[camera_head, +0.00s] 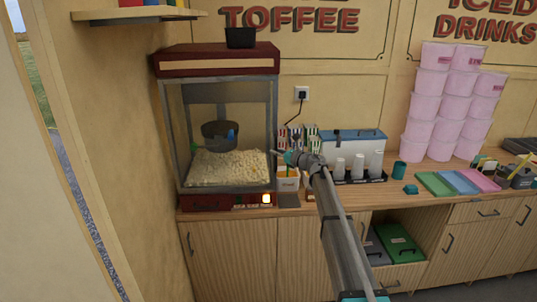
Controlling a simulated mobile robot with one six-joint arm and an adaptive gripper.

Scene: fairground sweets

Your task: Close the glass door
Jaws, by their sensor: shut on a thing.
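A popcorn machine (217,62) with a dark red top and base stands on the left of the counter. Popcorn (230,168) lies inside it below a hanging dark kettle (220,133). The machine's glass door (250,110) is clear and hard to make out at the front; how far it stands open cannot be told. My gripper (282,156) is at the machine's right front edge, shut at the door's edge or handle. The exact grip is small and partly hidden by my own arm, which reaches in from the lower right.
Striped popcorn boxes (312,135) and a small white container (287,181) are close to my gripper. A blue-lidded box (352,137), white cups (357,165) and stacked pink tubs (428,100) stand to the right. A shelf (135,15) hangs upper left.

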